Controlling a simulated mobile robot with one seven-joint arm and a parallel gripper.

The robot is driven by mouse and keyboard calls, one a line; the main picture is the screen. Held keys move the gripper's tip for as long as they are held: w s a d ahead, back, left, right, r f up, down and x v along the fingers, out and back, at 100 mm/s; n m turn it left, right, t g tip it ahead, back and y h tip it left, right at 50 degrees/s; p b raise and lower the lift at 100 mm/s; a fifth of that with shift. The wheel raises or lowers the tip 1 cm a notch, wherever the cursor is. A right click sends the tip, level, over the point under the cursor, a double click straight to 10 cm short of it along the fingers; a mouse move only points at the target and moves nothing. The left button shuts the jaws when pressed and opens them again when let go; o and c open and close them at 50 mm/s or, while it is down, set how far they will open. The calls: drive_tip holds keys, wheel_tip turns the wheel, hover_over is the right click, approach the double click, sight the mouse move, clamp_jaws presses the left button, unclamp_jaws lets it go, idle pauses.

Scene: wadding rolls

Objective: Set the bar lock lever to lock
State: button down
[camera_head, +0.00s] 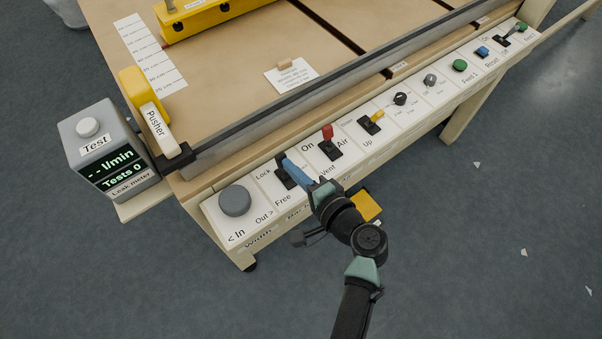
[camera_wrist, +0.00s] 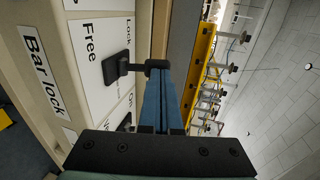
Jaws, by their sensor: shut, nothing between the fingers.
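The bar lock lever (camera_head: 284,178) is a black lever on the white front panel, between the printed words Lock and Free. In the wrist view the lever (camera_wrist: 117,68) has a dark base, and its stem and knob point toward the Lock side. My gripper (camera_head: 286,160) is over the lever with its blue fingers closed together. In the wrist view the fingertips of my gripper (camera_wrist: 158,78) are right at the lever's knob, with nothing held between them. I cannot tell whether they touch it. The fingers partly cover the lever in the head view.
A red-handled Air lever (camera_head: 328,133) stands just right of my gripper. A grey knob (camera_head: 235,200) is to the left, and a yellow lever (camera_head: 377,116) is further right. The table's grey rail (camera_head: 260,125) runs behind the panel. A leak meter (camera_head: 108,150) stands at the left.

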drive_tip(key=shift+w+a+r, duration=0.1)
drive_tip(key=shift+w+a, duration=0.1)
drive_tip(key=shift+w, duration=0.1)
idle(0.5)
